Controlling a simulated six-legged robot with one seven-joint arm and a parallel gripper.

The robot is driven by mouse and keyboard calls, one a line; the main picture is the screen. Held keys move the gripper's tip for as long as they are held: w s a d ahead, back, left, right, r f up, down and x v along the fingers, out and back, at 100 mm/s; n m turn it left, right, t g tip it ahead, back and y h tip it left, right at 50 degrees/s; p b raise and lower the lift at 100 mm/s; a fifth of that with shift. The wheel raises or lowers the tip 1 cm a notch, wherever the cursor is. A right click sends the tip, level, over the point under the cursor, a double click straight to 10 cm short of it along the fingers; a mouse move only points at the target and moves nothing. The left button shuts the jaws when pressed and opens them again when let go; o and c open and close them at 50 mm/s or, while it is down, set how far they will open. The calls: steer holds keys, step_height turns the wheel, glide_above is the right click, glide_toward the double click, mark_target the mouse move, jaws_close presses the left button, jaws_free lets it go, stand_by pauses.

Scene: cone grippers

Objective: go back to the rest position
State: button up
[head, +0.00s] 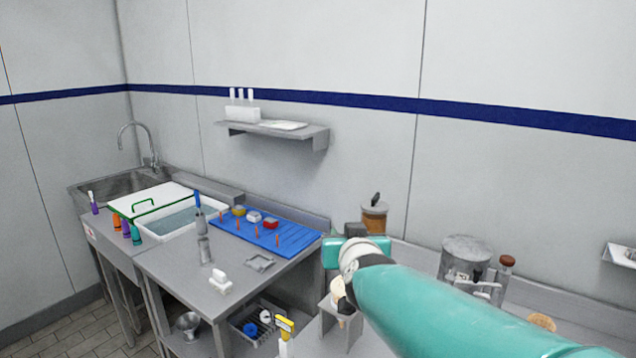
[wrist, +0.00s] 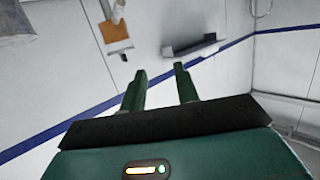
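My gripper (wrist: 160,72) shows in the wrist view with its two green fingers apart and nothing between them. It points toward the pale wall with the blue stripe (wrist: 80,122). In the head view my teal arm reaches in from the lower right to the middle, and its far end hides most of the gripper.
At left, a steel table (head: 180,268) bears a blue pegged mat (head: 290,240), a white water tub (head: 178,222) and small items. A sink (head: 115,187) is behind. A wall shelf (head: 290,132) hangs above.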

steer(key=s+d+f+g, duration=0.3)
steer(key=s+f, duration=0.1)
steer(key=s, duration=0.5)
steer(key=s+d+f+g+h, duration=0.1)
steer(key=s+d+f+g, duration=0.2)
steer(key=s, duration=0.5)
steer(key=s+d+f+g, duration=0.3)
steer(key=s+f, duration=0.2)
steer(key=s, duration=0.4)
steer(key=shift+s+d+m+g, duration=0.3)
steer(key=shift+s+d, duration=0.05)
steer(key=shift+a, duration=0.2)
